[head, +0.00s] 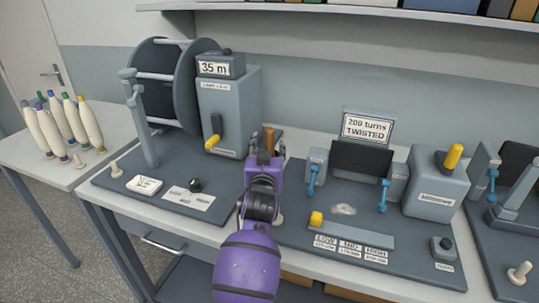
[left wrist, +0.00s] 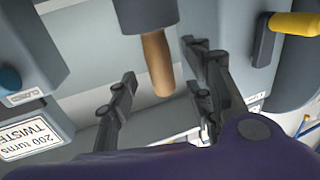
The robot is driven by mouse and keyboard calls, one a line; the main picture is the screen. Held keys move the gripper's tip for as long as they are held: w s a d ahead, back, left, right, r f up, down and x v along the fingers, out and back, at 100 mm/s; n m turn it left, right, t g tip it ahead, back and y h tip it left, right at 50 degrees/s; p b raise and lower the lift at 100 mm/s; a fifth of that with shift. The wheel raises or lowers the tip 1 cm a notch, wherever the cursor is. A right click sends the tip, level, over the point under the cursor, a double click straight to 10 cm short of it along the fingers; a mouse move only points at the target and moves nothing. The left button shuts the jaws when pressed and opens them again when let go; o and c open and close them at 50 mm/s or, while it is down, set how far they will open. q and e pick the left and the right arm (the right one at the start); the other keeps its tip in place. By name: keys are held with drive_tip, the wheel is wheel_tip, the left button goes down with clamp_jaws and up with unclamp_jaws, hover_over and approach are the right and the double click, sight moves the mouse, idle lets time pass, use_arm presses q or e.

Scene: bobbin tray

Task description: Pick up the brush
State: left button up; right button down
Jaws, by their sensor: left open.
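The brush shows in the head view as an upright brown wooden handle (head: 268,139), just beyond my left gripper, with its lower part hidden by the gripper. In the left wrist view the wooden handle (left wrist: 158,63) hangs from the top of the picture below a dark grey part (left wrist: 147,14). My left gripper (head: 266,156) is open, its two fingers apart. In the left wrist view the handle lies between the fingertips (left wrist: 160,58), with a visible gap on either side; I cannot tell its exact depth between them. My right gripper is not in view.
A grey counter box (head: 235,105) with a yellow-handled crank stands left of the brush. A "200 turns TWISTED" sign (head: 367,126) and a small winder with blue handles stand to the right. Several bobbins (head: 62,125) stand on the far-left table. A shelf (head: 330,14) runs above.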

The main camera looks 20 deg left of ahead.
sight(269, 143)
use_arm(q)
drive_tip(key=x, duration=0.4)
drive_tip(key=shift+f, duration=0.15)
drive_tip(key=shift+w, duration=0.2)
drive_tip(key=c, duration=1)
clamp_jaws()
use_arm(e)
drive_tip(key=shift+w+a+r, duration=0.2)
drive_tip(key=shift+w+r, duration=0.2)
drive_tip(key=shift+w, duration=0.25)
